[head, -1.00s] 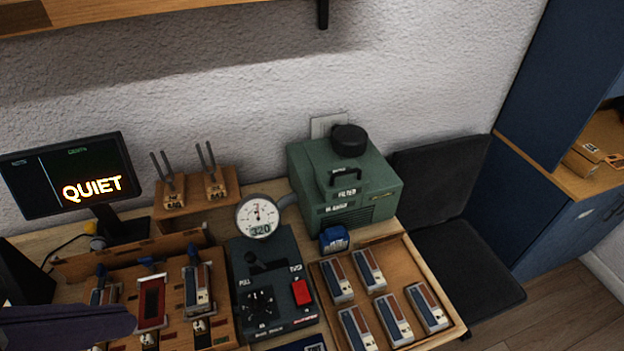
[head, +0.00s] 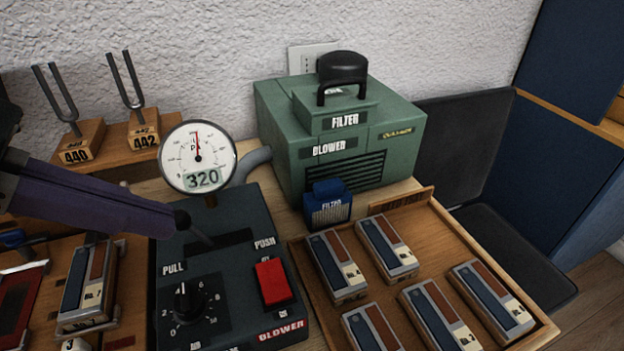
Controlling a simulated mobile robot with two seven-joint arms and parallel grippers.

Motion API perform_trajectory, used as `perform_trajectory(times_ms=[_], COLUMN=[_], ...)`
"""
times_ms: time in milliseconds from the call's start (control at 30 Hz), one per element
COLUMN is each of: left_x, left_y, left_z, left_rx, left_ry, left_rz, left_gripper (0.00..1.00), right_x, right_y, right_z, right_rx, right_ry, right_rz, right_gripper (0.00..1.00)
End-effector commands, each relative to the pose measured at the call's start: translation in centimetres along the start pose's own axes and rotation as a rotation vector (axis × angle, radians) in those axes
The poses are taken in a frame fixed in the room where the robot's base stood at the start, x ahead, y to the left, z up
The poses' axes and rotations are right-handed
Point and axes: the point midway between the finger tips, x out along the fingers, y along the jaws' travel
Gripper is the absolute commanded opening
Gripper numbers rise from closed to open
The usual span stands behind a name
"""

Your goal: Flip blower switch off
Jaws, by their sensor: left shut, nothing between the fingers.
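The red blower switch (head: 272,283) is on the top of the dark control box (head: 225,245), near its right edge, above a red BLOWER label. I cannot tell which way the switch is tipped. My left gripper (head: 170,221) comes in from the left with its purple fingers shut and empty. Its tip is beside the black knob of the PUSH/PULL lever (head: 200,237), left of the red switch and apart from it. I cannot tell whether the tip touches the knob. My right gripper is out of view.
A round gauge (head: 198,158) reading 320 stands behind the box. The green blower (head: 345,145) and a blue filter (head: 328,203) are behind to the right. A wooden tray (head: 440,240) with several blocks lies right. Tuning forks (head: 130,85) stand left.

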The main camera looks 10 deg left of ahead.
Motion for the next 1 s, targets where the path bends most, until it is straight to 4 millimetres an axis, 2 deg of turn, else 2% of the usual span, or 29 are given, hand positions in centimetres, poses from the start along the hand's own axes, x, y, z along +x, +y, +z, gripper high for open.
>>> perform_trajectory(times_ms=[33, 100, 500, 667, 867, 1000], left_x=[0.7, 0.8, 0.7, 1.3, 3.7, 6.2], left_y=[-0.1, -0.2, -0.3, -0.3, -0.3, -0.2], left_z=[0.8, 0.9, 0.7, 0.8, 0.6, 0.5], left_rx=[0.005, 0.006, 0.006, 0.003, 0.004, 0.004], left_ry=[0.0, 0.004, 0.007, 0.01, 0.015, 0.013], left_rz=[-0.001, 0.001, 0.001, -0.002, 0.0, 0.002], left_gripper=[0.0, 0.0, 0.0, 0.0, 0.0, 0.0], right_x=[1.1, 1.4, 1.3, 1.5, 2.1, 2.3], right_y=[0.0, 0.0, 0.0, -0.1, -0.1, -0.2], right_z=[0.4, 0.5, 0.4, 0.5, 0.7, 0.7], right_rx=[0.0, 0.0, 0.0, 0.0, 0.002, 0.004], right_ry=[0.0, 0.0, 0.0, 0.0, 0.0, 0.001], right_rz=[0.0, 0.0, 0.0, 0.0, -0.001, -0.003], right_gripper=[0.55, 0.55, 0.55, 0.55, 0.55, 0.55])
